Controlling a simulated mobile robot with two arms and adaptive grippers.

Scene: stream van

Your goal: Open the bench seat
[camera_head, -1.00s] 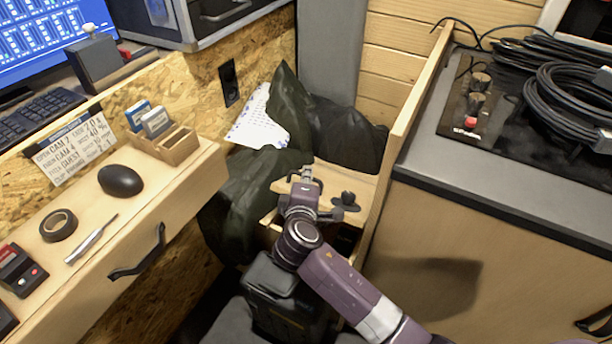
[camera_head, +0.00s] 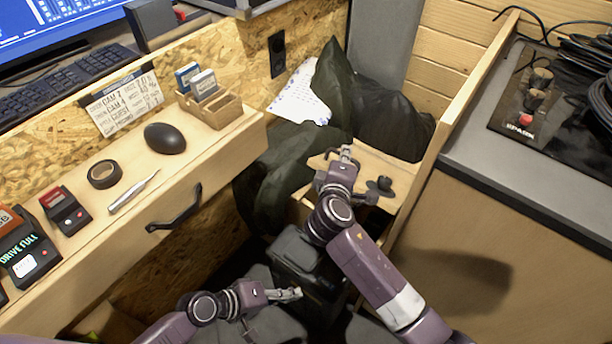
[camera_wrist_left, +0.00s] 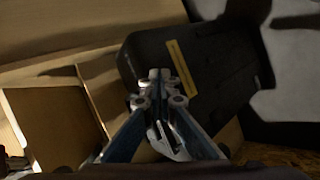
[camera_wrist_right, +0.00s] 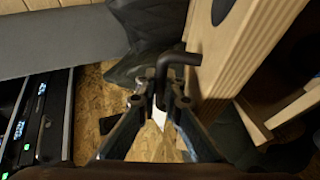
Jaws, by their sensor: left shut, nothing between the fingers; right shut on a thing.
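The bench seat's pale wood lid (camera_head: 398,170) is beyond my right arm in the head view, with a black round fitting (camera_head: 380,186) on it. My right gripper (camera_head: 346,153) is at the lid's left part. In the right wrist view its fingers (camera_wrist_right: 160,98) are shut on a dark bent handle (camera_wrist_right: 180,58) beside a thick wooden panel (camera_wrist_right: 228,60). How far the lid is tilted is hard to tell. My left gripper (camera_head: 297,293) is shut and empty, low and in front of the bench; its fingertips (camera_wrist_left: 160,75) show before a black box (camera_wrist_left: 205,65).
A desk drawer with a black handle (camera_head: 175,212) stands at the left, with a mouse (camera_head: 165,138) on the desktop. Dark cloth bags (camera_head: 372,110) lie behind the lid. A grey-topped cabinet (camera_head: 500,160) bounds the right. The space between is narrow.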

